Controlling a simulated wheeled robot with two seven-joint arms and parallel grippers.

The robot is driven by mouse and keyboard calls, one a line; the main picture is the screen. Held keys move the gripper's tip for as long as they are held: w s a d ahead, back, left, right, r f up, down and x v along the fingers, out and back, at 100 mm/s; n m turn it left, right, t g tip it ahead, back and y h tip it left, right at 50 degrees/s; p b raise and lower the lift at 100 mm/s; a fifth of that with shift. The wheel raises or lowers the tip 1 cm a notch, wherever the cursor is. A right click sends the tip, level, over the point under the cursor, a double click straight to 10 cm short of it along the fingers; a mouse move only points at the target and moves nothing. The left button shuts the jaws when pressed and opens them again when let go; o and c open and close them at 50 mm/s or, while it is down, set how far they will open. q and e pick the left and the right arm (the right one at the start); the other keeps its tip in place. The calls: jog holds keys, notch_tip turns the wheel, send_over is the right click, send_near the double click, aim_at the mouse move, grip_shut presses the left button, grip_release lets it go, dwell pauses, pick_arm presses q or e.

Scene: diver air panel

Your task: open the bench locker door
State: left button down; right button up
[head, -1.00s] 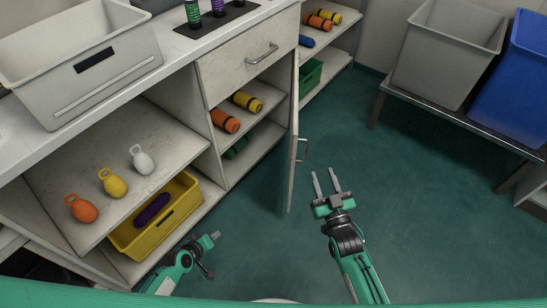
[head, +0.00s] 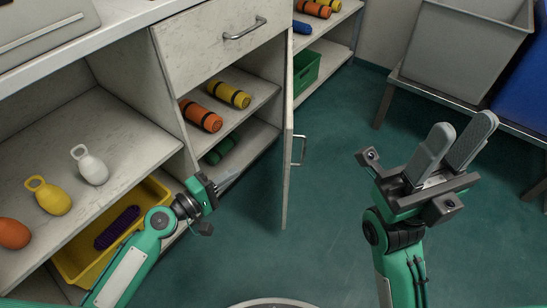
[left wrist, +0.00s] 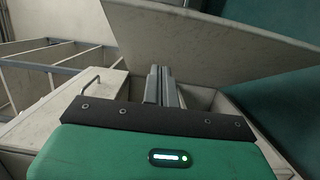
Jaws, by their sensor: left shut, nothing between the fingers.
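The bench locker door (head: 288,150) stands swung out from the bench, seen nearly edge-on in the head view, with its metal handle (head: 299,150) on the right face. In the left wrist view a broad pale panel, apparently the door (left wrist: 215,42), stands beyond the fingers. My left gripper (head: 227,182) is shut and empty, in front of the open locker and left of the door's inner face. It looks apart from the door in the head view. My right gripper (head: 462,130) is open and empty, over the floor right of the door.
The locker shelves hold orange (head: 201,115) and yellow (head: 228,95) cylinders and a dark green one (head: 221,149). A drawer handle (head: 245,28) juts out above. A yellow bin (head: 71,265) sits on the left. A grey bin (head: 460,50) stands on a right-hand rack. Floor right of the door is clear.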

pick_arm(q)
jog(key=s+d+x, duration=0.2)
jog(key=x, duration=1)
jog(key=shift+d, duration=0.1)
